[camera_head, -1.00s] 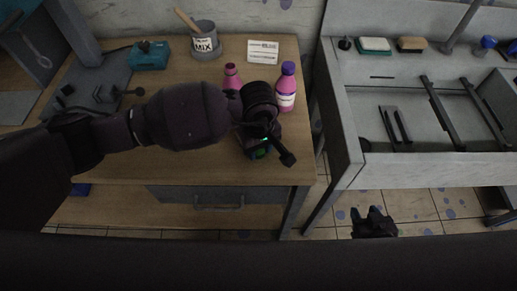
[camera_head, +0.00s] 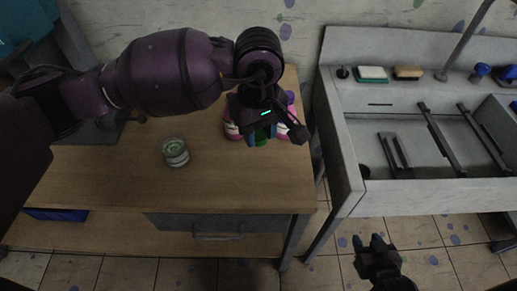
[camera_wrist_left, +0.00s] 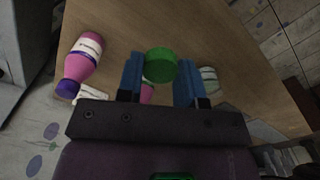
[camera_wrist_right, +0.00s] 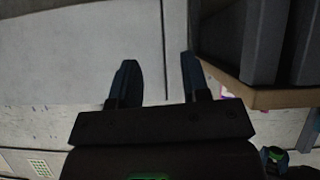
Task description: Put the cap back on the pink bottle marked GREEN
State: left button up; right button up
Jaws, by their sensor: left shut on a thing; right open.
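My left gripper (camera_head: 262,138) is shut on the green cap (camera_wrist_left: 160,65), held between its blue fingers above the table. The cap also shows in the head view (camera_head: 261,139). An uncapped-looking pink bottle (camera_head: 232,129) stands just behind and left of this gripper, mostly hidden by it. A bit of pink shows under the cap in the left wrist view (camera_wrist_left: 147,94). I cannot tell whether cap and bottle touch, and the GREEN marking is unreadable. A second pink bottle (camera_wrist_left: 82,60) has a purple cap. My right gripper (camera_head: 376,243) is open and empty, low before the sink.
A small pale green jar (camera_head: 175,152) stands on the wooden table (camera_head: 240,185), left of my left gripper. A grey sink unit (camera_head: 430,190) with sponges and dark bars stands to the right. The table's front area is clear. My left arm hides the table's back.

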aim_at(258, 134)
pick_arm(q)
notch_tip(258, 134, up, 3)
jog(key=shift+r, duration=0.2)
pick_arm(e)
jog(key=shift+w, duration=0.1)
jog(key=shift+w, duration=0.2)
